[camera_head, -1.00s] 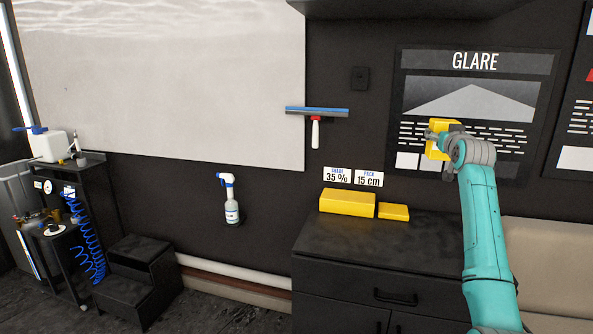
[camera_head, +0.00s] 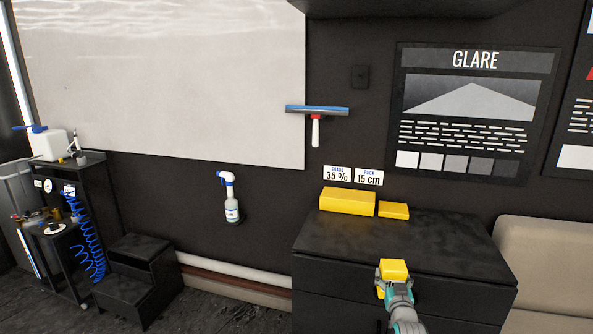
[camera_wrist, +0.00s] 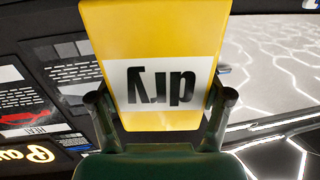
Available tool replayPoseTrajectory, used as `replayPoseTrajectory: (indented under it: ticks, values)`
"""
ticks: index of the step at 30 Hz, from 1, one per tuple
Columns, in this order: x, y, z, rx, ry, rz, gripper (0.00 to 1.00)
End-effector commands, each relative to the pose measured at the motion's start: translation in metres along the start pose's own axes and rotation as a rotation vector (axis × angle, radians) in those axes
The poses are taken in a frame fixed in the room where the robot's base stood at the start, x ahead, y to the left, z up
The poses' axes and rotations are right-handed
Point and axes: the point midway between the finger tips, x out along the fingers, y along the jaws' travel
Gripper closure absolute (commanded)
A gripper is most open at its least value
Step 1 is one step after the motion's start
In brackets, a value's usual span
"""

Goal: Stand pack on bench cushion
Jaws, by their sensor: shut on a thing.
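My gripper (camera_wrist: 160,108) is shut on a yellow pack (camera_wrist: 155,40) with a white label reading "dry", which appears upside down in the wrist view. The fingers press on its two sides. In the head view the held pack (camera_head: 393,270) is low, in front of the dark cabinet's front edge. The arm below it is partly cut off by the frame. The beige bench cushion (camera_head: 550,265) is at the right edge of the head view, to the right of the pack and apart from it. Only part of the cushion shows.
The dark cabinet (camera_head: 420,245) carries a large yellow pack (camera_head: 347,201) and a smaller one (camera_head: 393,210) at its back. Signs (camera_head: 353,177) reading "35 %" and "15 cm" are above them. A black step (camera_head: 138,275) stands at left. The cabinet top's front is clear.

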Motion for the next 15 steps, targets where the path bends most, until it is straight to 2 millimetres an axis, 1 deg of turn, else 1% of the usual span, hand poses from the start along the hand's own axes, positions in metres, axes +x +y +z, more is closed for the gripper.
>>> replayPoseTrajectory:
  ticks: [1,5,6,11,12,14,15]
  values:
    - [-0.015,-0.006,0.022,0.000,-0.006,-0.006,0.62]
    - [-0.051,-0.019,0.066,0.000,-0.006,-0.019,0.62]
    - [-0.063,-0.023,0.079,0.000,-0.006,-0.024,0.62]
    - [-0.114,-0.037,0.128,-0.001,-0.006,-0.041,0.62]
    - [-0.128,-0.040,0.139,-0.001,-0.006,-0.046,0.62]
    - [-0.148,-0.044,0.155,-0.001,-0.005,-0.053,0.62]
    - [-0.162,-0.047,0.166,-0.001,-0.006,-0.058,0.62]
